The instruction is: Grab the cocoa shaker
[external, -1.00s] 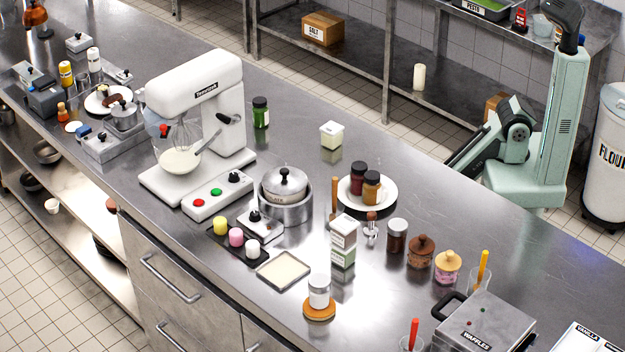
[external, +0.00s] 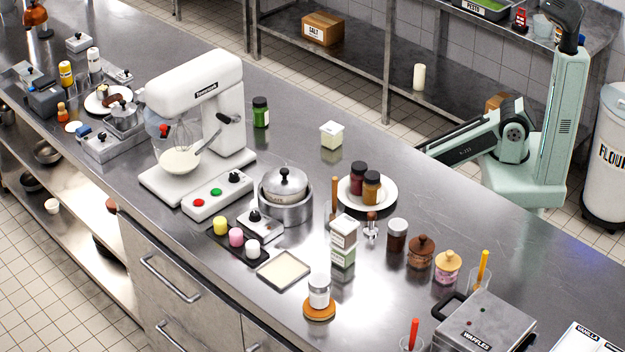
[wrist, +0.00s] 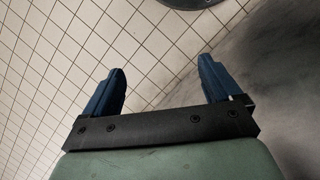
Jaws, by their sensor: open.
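A jar with dark brown contents and a pale metal lid (external: 397,235) stands upright on the steel counter, right of the plate. A white and silver canister (external: 319,291) stands on an orange round coaster (external: 319,313) near the counter's front edge. No readable label shows which one is the cocoa shaker. My gripper (wrist: 160,82) is open and empty in the wrist view, its two blue fingers wide apart over floor tiles. In the external view my arm is at the counter's far side, away from both, and its fingers cannot be made out.
A plate (external: 388,203) with two dark-capped jars, stacked cartons (external: 344,240), wooden-lidded jars (external: 421,252) and a waffle iron (external: 484,322) crowd this area. A stand mixer (external: 199,125) is left. The far counter around the small white tub (external: 331,135) is fairly clear.

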